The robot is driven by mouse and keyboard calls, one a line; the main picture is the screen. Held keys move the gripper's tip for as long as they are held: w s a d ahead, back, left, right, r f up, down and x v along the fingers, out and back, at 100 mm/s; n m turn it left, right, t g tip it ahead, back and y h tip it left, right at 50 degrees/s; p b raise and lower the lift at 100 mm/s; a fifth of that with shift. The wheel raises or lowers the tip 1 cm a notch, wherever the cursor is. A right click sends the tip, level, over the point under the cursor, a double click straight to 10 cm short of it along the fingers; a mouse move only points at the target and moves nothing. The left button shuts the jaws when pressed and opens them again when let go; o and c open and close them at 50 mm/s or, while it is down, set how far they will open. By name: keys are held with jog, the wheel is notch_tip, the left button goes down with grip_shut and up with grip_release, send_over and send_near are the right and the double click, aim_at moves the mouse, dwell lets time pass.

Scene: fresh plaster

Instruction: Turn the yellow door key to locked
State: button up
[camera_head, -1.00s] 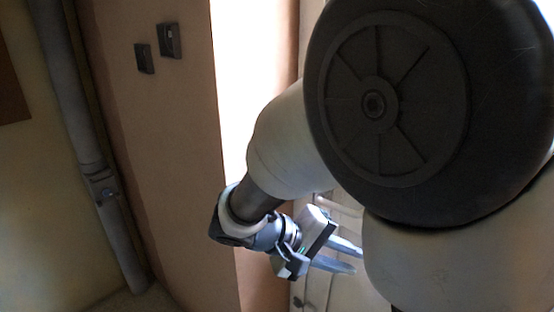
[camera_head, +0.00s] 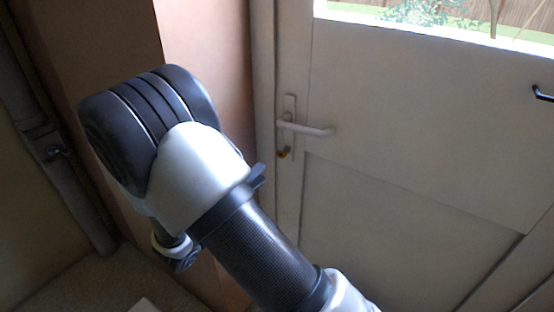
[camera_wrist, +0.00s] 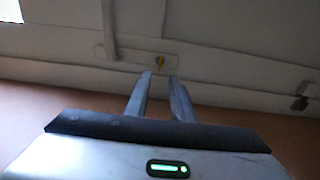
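The small yellow key (camera_head: 283,154) sits in the lock of the white door (camera_head: 400,120), just below the lever handle (camera_head: 308,128). In the wrist view the yellow key (camera_wrist: 160,60) shows just beyond the fingertips, roughly between them. My gripper (camera_wrist: 161,77) has its two fingers apart with nothing between them, pointing toward the key. A gap appears to remain between fingertips and key; its depth is hard to judge. My gripper is hidden behind my arm in the head view.
The lever handle (camera_wrist: 110,30) is close to the left of the key in the wrist view. A pinkish wall (camera_head: 215,60) stands beside the door frame. A grey pipe (camera_head: 60,165) runs down the left. A dark handle (camera_head: 543,93) is at far right.

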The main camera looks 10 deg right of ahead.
aim_at(283, 153)
jog(key=x, duration=1)
jog(key=shift+b, duration=0.3)
jog(key=shift+c, duration=0.2)
grip_shut()
